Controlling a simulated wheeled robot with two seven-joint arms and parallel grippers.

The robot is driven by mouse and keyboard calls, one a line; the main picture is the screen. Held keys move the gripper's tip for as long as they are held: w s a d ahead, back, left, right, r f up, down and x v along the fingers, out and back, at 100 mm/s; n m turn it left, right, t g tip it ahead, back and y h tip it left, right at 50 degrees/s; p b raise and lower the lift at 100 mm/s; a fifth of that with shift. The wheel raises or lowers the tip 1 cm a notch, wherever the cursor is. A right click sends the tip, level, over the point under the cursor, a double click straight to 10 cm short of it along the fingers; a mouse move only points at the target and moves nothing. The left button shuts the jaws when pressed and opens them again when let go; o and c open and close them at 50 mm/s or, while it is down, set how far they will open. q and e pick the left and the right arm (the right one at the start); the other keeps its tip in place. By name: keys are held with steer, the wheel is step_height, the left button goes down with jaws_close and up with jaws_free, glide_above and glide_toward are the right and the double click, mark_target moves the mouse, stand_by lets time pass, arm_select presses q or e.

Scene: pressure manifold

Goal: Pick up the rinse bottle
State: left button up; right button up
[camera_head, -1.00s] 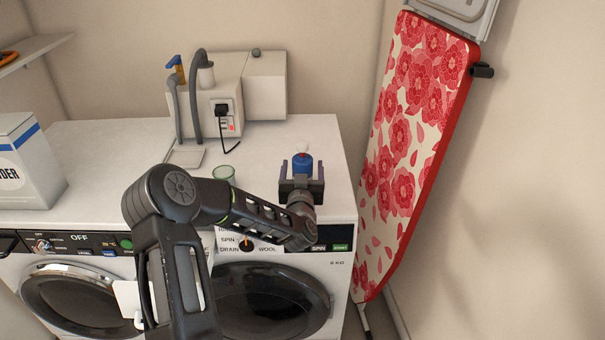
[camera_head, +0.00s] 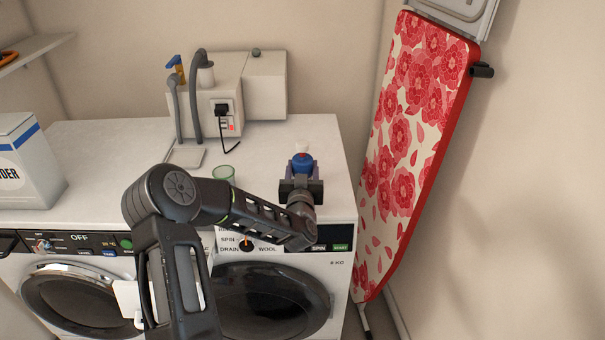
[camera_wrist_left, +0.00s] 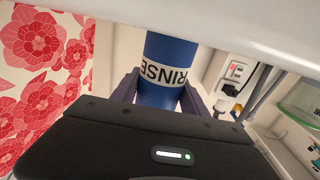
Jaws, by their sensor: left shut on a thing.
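The rinse bottle (camera_head: 302,163) is blue with a white cap and stands upright on the white worktop, near its right end. My left gripper (camera_head: 301,172) is shut on it, with one finger on each side of the bottle. In the left wrist view the blue bottle (camera_wrist_left: 168,68) shows a white RINSE label between the two purple-grey fingers (camera_wrist_left: 160,88). The bottle's lower part is hidden behind the gripper in the head view. I cannot tell whether its base touches the worktop. My right gripper is not in view.
A green-rimmed glass (camera_head: 224,173) stands left of the bottle. A white device (camera_head: 222,95) with hoses and a black plug is behind. A powder box (camera_head: 25,165) is at far left. A red floral ironing board (camera_head: 415,140) leans at right.

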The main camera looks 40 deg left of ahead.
mark_target(302, 142)
arm_select(q)
steer(key=shift+r, duration=0.15)
steer(key=shift+r+b, duration=0.3)
steer(key=shift+r, duration=4.55)
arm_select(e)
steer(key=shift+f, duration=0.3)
arm_select(q)
steer(key=shift+a, duration=0.1)
